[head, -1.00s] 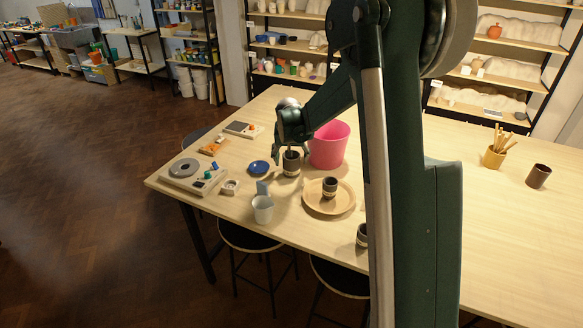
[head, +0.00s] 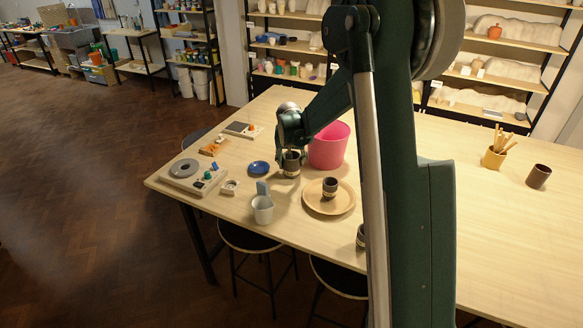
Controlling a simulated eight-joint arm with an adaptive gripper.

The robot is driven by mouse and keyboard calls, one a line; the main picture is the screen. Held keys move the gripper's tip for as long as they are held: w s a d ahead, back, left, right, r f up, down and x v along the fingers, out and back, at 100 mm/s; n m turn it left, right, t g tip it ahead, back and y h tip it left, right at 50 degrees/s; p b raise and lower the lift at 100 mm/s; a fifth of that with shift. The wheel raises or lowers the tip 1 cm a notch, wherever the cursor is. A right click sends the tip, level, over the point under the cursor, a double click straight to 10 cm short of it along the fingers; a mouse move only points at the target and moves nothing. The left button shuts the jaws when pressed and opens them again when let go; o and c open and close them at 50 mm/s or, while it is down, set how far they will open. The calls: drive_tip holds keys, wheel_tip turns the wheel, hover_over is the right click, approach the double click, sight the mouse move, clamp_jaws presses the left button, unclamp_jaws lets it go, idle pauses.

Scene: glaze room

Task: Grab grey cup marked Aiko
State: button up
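A dark grey cup with a pale band (head: 291,168) stands on the table, left of the pink bucket. My gripper (head: 291,154) is right at this cup, fingers pointing down at its rim. Whether the fingers touch or squeeze it is too small to tell. A second dark grey cup with a pale band (head: 330,189) stands on a round wooden tray (head: 345,205). A third dark cup (head: 360,237) is partly hidden behind my arm. No name can be read on any of them, so I cannot tell which is marked Aiko.
A pink bucket (head: 329,148) stands close right of my gripper. A blue dish (head: 258,168), a white jug (head: 263,209), and a scale-like device (head: 190,174) are to the left. A brown cup (head: 538,177) and a tool pot (head: 493,158) stand far right. The right tabletop is mostly clear.

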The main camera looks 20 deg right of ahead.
drive_tip(key=c, duration=0.4)
drive_tip(key=shift+o, duration=0.2)
wheel_tip(320, 180, up, 10)
drive_tip(key=shift+p, duration=0.4)
drive_tip(key=shift+r, duration=0.15)
idle(0.5)
